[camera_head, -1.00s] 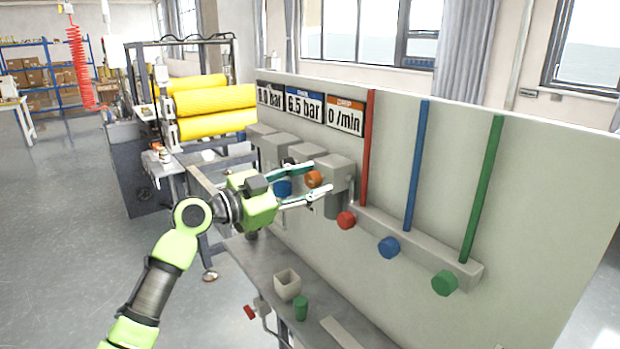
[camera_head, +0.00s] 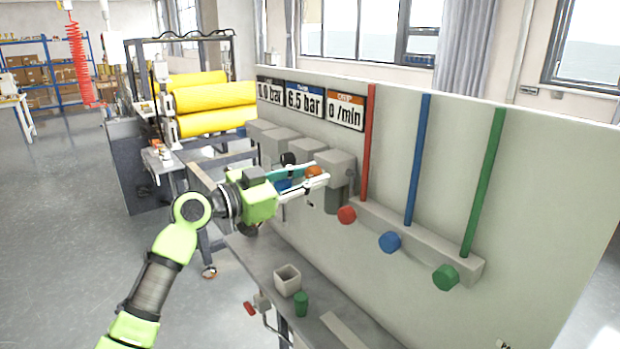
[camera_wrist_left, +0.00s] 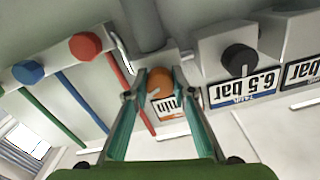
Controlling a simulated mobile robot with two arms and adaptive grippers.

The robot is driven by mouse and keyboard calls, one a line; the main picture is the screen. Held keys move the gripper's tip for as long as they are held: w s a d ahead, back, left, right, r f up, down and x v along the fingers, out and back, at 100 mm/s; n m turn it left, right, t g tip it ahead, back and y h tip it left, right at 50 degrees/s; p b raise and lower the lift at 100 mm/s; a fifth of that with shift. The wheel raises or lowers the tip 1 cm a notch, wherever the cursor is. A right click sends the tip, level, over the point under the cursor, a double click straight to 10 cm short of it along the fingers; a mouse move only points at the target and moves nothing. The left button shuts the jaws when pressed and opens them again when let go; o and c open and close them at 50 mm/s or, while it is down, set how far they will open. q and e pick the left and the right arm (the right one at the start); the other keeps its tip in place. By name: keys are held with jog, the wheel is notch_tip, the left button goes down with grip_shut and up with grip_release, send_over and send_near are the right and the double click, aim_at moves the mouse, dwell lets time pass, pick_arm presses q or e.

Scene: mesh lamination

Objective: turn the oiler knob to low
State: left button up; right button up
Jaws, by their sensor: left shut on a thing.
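The orange oiler knob (camera_head: 314,171) sits on a grey block on the panel, below the orange-headed display (camera_head: 346,110) reading 0 /min. My left gripper (camera_head: 316,177) is shut on this knob, with one finger on each side. The left wrist view shows the orange knob (camera_wrist_left: 159,80) between the fingertips of the left gripper (camera_wrist_left: 160,74). The knob is partly hidden by the fingers in the head view, and I cannot read its low mark. My right gripper is not in view.
A black knob (camera_head: 288,159) is close to the fingers. Red (camera_head: 346,215), blue (camera_head: 389,242) and green (camera_head: 445,277) knobs stick out at the right, below coloured pipes. A small open box (camera_head: 287,280) and green cup (camera_head: 301,304) stand on the shelf below.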

pick_arm(q)
jog(key=n, duration=0.2)
jog(key=shift+n, duration=0.4)
jog(key=n, duration=0.3)
jog(key=shift+r+n+p, duration=0.15)
jog(key=shift+n+p, duration=0.15)
jog(key=shift+p, duration=0.05)
jog(key=n+p, duration=0.1)
jog(key=n, duration=0.2)
jog(key=shift+n+p, duration=1.1)
jog(key=shift+n, duration=1.1)
jog(key=o, duration=1.1)
